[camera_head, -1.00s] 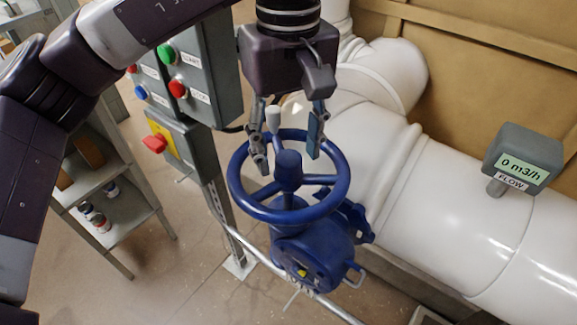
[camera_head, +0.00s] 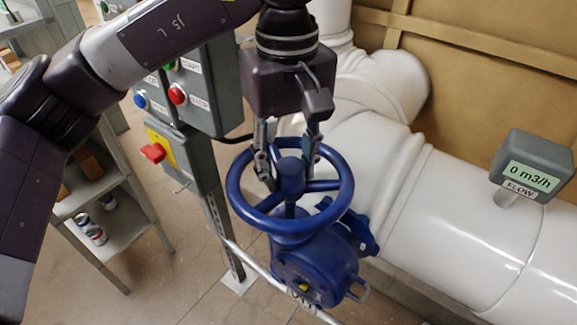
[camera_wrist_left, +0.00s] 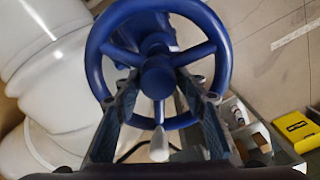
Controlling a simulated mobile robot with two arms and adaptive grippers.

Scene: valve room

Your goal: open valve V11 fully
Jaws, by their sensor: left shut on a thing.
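The blue valve handwheel (camera_head: 338,205) has a round rim, spokes and a raised centre hub (camera_head: 290,178). It sits on a blue valve body (camera_head: 312,270) in front of the white pipe. A tag low on the valve is too small to read. My left gripper (camera_head: 287,170) comes down from above and is shut on the hub, one finger on each side. The left wrist view shows the fingers (camera_wrist_left: 158,82) flanking the hub inside the wheel (camera_wrist_left: 97,50). My right gripper is out of view.
A flow meter (camera_head: 533,165) on the white pipe (camera_head: 450,220) reads 0 m3/h. A grey control box (camera_head: 215,85) with buttons and a red switch (camera_head: 153,153) stand left of the wheel. A shelf (camera_head: 118,235) with cans is further left.

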